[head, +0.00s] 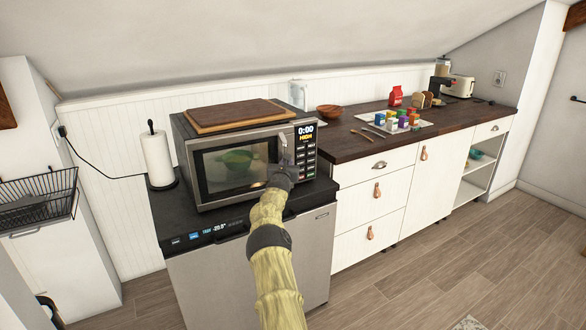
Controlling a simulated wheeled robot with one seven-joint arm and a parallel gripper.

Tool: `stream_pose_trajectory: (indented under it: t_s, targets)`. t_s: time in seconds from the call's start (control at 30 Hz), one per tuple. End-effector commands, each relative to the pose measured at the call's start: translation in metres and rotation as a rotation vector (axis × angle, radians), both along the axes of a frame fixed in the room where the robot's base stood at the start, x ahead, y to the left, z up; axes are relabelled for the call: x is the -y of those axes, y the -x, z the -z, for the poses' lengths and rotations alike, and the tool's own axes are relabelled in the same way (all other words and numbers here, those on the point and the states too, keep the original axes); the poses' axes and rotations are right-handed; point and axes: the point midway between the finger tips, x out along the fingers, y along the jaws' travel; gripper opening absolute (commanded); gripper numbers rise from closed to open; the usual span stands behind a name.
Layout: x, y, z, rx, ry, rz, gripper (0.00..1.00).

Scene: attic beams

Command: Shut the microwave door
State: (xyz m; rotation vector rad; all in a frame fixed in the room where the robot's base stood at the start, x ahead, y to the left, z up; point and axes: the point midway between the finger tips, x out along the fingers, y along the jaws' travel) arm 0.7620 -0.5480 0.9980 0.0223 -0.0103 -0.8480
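The microwave (180,140) stands on a dark-topped steel appliance, with its display and buttons (306,150) on the right of its front. Its door (198,178) has a dark window, and a green bowl-like object (236,158) shows through it. The door looks flush or nearly flush with the front; I cannot tell whether it is fully shut. My gripper (284,152) is in front of the door's right edge, by the handle area and just left of the buttons. My wrist and gripper hide part of that edge. Finger opening and contact are too small to tell.
A wooden board (235,115) lies on the microwave. A paper towel roll (158,158) stands close on its left.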

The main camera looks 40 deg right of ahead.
Motion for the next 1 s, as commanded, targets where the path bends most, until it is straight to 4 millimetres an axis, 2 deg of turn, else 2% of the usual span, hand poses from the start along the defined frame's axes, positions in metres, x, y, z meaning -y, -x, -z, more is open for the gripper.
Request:
stream_pose_trajectory:
  t_s: [0.03,0.2,0.67,0.7,0.8,1.0]
  targets:
    - [-0.007,-0.008,0.003,0.001,-0.005,-0.015,0.00]
    - [-0.010,-0.016,0.003,0.001,-0.006,-0.031,0.00]
    - [-0.013,-0.020,0.004,-0.001,-0.007,-0.039,0.00]
    - [-0.013,-0.019,0.004,-0.002,-0.008,-0.039,0.19]
    - [-0.011,-0.018,0.004,-0.002,-0.007,-0.035,0.37]
    - [-0.003,-0.012,0.002,-0.001,-0.004,-0.025,0.37]
